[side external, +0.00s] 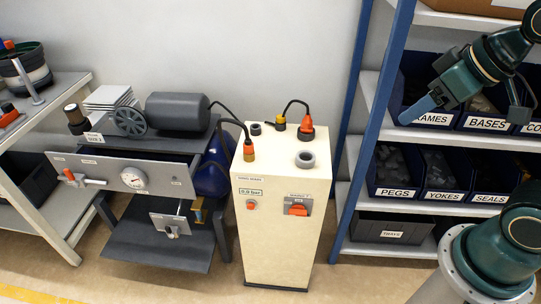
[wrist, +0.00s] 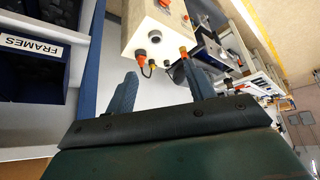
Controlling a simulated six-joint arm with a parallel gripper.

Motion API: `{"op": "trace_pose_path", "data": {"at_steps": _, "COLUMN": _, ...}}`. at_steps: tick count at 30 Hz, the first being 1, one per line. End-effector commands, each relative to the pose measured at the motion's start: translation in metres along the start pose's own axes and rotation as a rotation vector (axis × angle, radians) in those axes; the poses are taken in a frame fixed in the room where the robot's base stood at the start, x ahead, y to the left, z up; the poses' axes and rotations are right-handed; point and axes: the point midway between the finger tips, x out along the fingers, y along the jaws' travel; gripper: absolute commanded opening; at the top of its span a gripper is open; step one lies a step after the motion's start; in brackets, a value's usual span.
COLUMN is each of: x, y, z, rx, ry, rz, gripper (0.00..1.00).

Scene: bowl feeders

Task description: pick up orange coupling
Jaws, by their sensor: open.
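An orange coupling (side external: 307,132) stands upright on top of the cream cabinet (side external: 280,215). A black hose loops from it to a small yellow fitting (side external: 280,123). A second, yellow-and-orange coupling (side external: 249,154) stands at the front left of the cabinet top, on a hose from the compressor side. In the wrist view the orange coupling (wrist: 141,54) shows beyond the fingertips, between them in the picture. My gripper (side external: 418,112) is to the right of the cabinet, in front of the shelf bins, apart from the couplings. It is open and empty (wrist: 160,80).
A grey ring (side external: 305,159) and a dark ring (side external: 255,129) sit on the cabinet top. A blue shelf post (side external: 376,110) stands between my gripper and the cabinet. Labelled bins (side external: 395,192) fill the shelf. The compressor bench (side external: 150,165) is left of the cabinet.

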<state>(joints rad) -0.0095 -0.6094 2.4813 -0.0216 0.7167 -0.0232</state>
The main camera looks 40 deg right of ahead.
Motion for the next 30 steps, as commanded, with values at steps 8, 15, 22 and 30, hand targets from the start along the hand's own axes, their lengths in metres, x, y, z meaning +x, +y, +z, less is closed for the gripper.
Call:
{"op": "trace_pose_path", "data": {"at_steps": 8, "x": 0.048, "y": -0.010, "z": -0.051, "rx": -0.058, "ry": 0.084, "rz": -0.036, "gripper": 0.54}}
{"op": "trace_pose_path", "data": {"at_steps": 15, "x": 0.092, "y": -0.021, "z": -0.087, "rx": -0.097, "ry": 0.164, "rz": -0.069, "gripper": 0.54}}
{"op": "trace_pose_path", "data": {"at_steps": 22, "x": 0.137, "y": -0.033, "z": -0.113, "rx": -0.123, "ry": 0.242, "rz": -0.099, "gripper": 0.54}}
{"op": "trace_pose_path", "data": {"at_steps": 30, "x": 0.191, "y": -0.046, "z": -0.134, "rx": -0.137, "ry": 0.335, "rz": -0.129, "gripper": 0.54}}
